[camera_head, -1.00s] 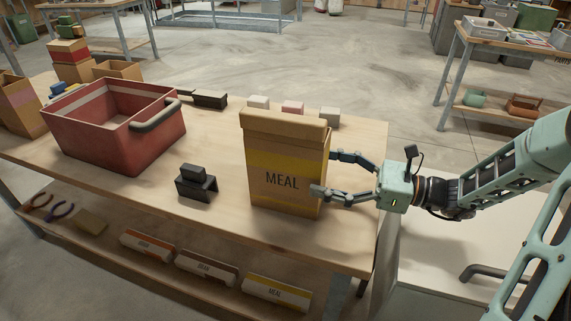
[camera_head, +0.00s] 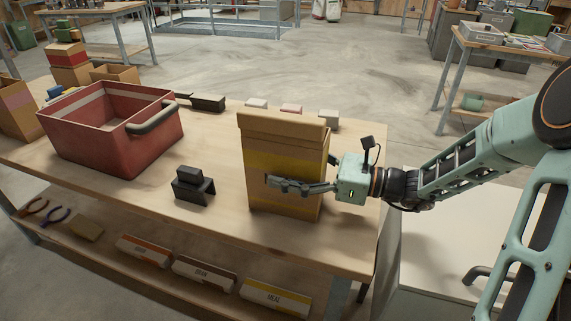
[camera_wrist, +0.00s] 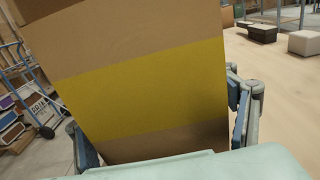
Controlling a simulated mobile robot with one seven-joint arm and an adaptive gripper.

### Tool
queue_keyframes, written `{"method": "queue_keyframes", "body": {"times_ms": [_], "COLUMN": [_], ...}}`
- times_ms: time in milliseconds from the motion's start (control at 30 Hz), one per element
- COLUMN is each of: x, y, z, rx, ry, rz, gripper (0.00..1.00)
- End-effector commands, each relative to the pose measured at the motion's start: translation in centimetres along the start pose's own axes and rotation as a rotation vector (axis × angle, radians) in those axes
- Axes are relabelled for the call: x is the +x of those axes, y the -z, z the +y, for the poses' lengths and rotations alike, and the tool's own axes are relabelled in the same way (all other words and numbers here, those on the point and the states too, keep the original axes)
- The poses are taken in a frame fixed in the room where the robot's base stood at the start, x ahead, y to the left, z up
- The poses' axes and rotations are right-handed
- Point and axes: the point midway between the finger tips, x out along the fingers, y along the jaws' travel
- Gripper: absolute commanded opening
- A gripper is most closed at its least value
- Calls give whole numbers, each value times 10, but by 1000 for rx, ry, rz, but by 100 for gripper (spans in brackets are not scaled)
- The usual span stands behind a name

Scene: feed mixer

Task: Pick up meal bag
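The meal bag (camera_head: 283,143), a tan box-like bag with a yellow band and folded top, stands upright at the table's right end. My gripper (camera_head: 290,176) reaches it from the right, low on its body. In the wrist view the bag (camera_wrist: 145,90) fills the space between the spread fingers, one on each side. The right finger looks very close to the bag's side; whether either finger presses on it cannot be told.
A red bin (camera_head: 108,140) with a grey handle stands at the table's left. A black block-like holder (camera_head: 192,185) sits between bin and bag. Small blocks (camera_head: 291,110) line the back edge. Labelled boxes (camera_head: 205,273) lie on the lower shelf.

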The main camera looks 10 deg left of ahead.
Motion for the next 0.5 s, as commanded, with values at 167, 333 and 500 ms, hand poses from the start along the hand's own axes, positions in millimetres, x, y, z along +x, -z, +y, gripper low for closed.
{"method": "queue_keyframes", "body": {"times_ms": [167, 333, 500], "x": [0, 0, 0], "y": [0, 0, 0], "z": [0, 0, 0], "rx": [0, 0, 0], "ry": [0, 0, 0], "rz": [0, 0, 0], "gripper": [55, 37, 18]}}
